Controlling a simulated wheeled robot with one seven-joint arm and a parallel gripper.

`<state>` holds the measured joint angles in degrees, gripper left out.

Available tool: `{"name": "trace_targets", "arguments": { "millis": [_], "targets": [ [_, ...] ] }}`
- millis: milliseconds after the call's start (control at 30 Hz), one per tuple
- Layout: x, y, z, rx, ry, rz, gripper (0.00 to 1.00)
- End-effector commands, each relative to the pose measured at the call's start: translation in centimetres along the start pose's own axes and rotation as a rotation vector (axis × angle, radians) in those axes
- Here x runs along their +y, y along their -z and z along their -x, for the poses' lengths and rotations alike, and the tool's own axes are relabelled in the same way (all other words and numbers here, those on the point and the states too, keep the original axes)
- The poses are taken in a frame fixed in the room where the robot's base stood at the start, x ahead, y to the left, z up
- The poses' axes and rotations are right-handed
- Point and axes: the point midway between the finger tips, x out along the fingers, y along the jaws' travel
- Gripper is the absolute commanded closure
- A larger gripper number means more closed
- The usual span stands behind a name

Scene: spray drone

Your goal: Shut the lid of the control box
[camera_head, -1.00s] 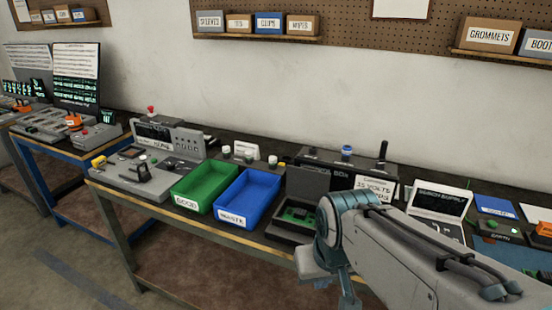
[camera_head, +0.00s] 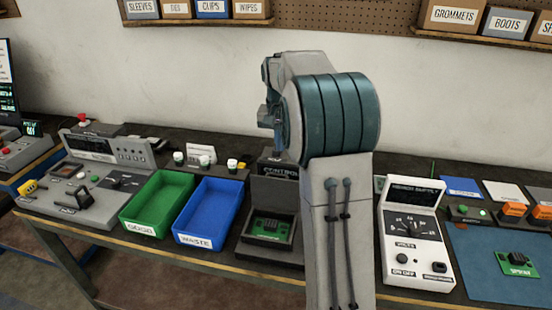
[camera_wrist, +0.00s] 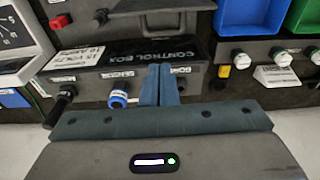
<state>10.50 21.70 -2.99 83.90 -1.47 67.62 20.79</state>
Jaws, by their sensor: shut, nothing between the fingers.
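The dark box lettered CONTROL BOX (camera_wrist: 130,55) stands at the back of the bench, with a blue knob and a black stick on it; in the head view my arm hides most of it. In front of it is an open dark case (camera_head: 262,254) with a green circuit board (camera_head: 269,229) inside. Its grey lid (camera_head: 274,196) stands upright at the back of the case. My gripper (camera_wrist: 161,70) is shut and empty, over the lettered box in the wrist view; I cannot tell whether it touches. In the head view its fingers are hidden.
A blue bin (camera_head: 210,240) and a green bin (camera_head: 152,228) stand left of the case. A white meter supply (camera_head: 415,235) stands to the right, beside a blue mat (camera_head: 480,262). A shelf (camera_head: 200,21) is on the wall.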

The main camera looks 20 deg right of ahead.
Motion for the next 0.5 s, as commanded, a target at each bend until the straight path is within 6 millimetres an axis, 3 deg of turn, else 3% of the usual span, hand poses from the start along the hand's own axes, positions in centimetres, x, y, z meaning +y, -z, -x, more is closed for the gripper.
{"name": "trace_targets", "arguments": {
  "millis": [167, 500],
  "targets": [
    [0.1, 0.5, -1.2, -0.004, -0.004, -0.01, 1.0],
    [0.0, 0.4, -7.1, -0.005, -0.003, -0.008, 1.0]
  ]
}}
